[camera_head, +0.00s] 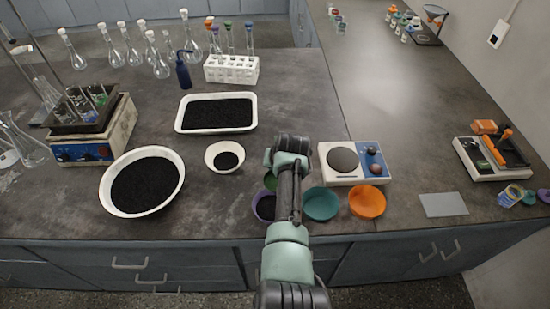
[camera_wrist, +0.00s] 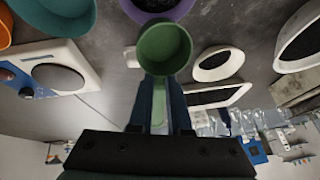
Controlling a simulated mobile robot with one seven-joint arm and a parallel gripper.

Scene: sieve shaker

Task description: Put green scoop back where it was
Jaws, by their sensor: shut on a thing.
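The green scoop (camera_wrist: 164,48) is in my gripper (camera_wrist: 160,90), with its handle between the two fingers. Its cup faces the wrist camera and looks empty. In the head view the scoop (camera_head: 270,182) is mostly hidden behind my arm, between the small white bowl and the purple bowl. The purple bowl (camera_head: 265,207) is just in front of it and partly covered by my arm; it also shows beyond the scoop in the wrist view (camera_wrist: 152,14). The height of the scoop over the counter is hard to tell.
A teal dish (camera_head: 321,204) and an orange dish (camera_head: 367,201) stand right of my arm, in front of a scale (camera_head: 355,164). A small white bowl (camera_head: 212,150), a large white bowl (camera_head: 114,205) and a white tray (camera_head: 179,126) hold black grains. The right counter's middle is clear.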

